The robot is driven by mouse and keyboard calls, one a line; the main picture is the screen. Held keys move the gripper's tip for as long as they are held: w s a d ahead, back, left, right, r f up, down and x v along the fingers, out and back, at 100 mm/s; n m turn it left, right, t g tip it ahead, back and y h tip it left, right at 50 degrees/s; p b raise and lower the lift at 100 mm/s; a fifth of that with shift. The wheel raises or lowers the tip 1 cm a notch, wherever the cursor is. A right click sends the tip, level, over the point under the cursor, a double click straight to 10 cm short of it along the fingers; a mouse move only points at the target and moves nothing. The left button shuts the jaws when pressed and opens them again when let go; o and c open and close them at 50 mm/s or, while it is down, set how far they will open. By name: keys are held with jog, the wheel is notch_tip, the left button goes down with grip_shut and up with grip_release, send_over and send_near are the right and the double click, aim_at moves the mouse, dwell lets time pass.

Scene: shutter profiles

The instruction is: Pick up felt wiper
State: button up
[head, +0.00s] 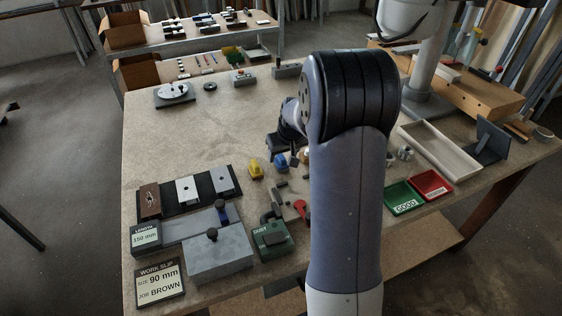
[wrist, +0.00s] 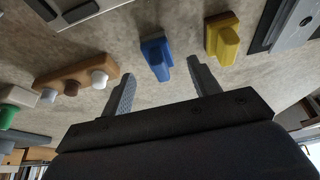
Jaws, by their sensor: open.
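I cannot tell for sure which piece is the felt wiper. A blue block with a raised grip (wrist: 157,58) lies on the table just beyond my gripper (wrist: 160,78), in line with the gap between its fingertips. A similar yellow block (wrist: 222,42) lies to its right in the wrist view. In the head view the yellow block (head: 256,169) and the blue block (head: 280,160) lie left of my arm. My gripper is open with nothing between its fingers. My arm hides part of the table in the head view.
A brown block with knobs (wrist: 76,78) lies left of my gripper in the wrist view. In the head view a green dust box (head: 273,240), a grey fixture (head: 218,258), and green (head: 403,199) and red (head: 432,184) trays stand nearby.

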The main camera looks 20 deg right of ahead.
aim_at(282, 156)
jog(key=shift+p+x, duration=0.45)
jog(key=shift+x, duration=1.8)
jog(key=shift+w, duration=0.15)
jog(key=shift+r, duration=0.1)
jog(key=c, duration=1.1)
